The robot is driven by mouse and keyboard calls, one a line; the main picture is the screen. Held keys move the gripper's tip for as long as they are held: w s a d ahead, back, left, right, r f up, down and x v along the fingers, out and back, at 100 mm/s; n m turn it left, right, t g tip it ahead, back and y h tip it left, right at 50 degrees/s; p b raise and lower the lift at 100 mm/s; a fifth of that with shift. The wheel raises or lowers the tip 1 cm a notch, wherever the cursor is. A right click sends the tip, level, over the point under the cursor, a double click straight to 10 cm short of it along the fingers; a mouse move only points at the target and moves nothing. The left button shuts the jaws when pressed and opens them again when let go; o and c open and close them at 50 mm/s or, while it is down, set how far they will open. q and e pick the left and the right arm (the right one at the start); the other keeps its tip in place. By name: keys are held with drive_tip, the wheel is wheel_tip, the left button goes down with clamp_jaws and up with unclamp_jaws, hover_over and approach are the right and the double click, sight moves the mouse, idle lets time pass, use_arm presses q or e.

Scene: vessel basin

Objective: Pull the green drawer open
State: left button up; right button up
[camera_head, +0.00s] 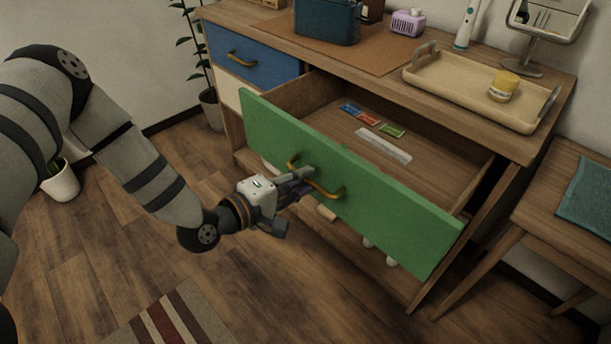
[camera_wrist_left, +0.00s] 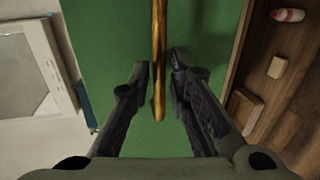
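The green drawer (camera_head: 345,178) stands pulled well out of the wooden desk, and its inside shows from above. Its front carries a brass handle (camera_head: 325,189), a bar on two mounts. My left gripper (camera_head: 308,178) is at this handle, in front of the drawer. In the left wrist view the handle bar (camera_wrist_left: 159,60) runs between the two fingers of my left gripper (camera_wrist_left: 160,65). The fingers are apart, with a small gap showing on each side of the bar. My right gripper is not in view.
The drawer holds small coloured packets (camera_head: 367,118) and a pale flat strip (camera_head: 384,146). A blue drawer (camera_head: 250,58) is closed at the left. A tray (camera_head: 430,79) with a yellow cup (camera_head: 503,86) stands on the desk. A side table (camera_head: 561,200) is at the right.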

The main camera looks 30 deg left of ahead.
use_arm(q)
drive_tip(key=v, duration=1)
drive_tip(key=shift+s, duration=0.35)
drive_tip(key=shift+r, duration=0.1)
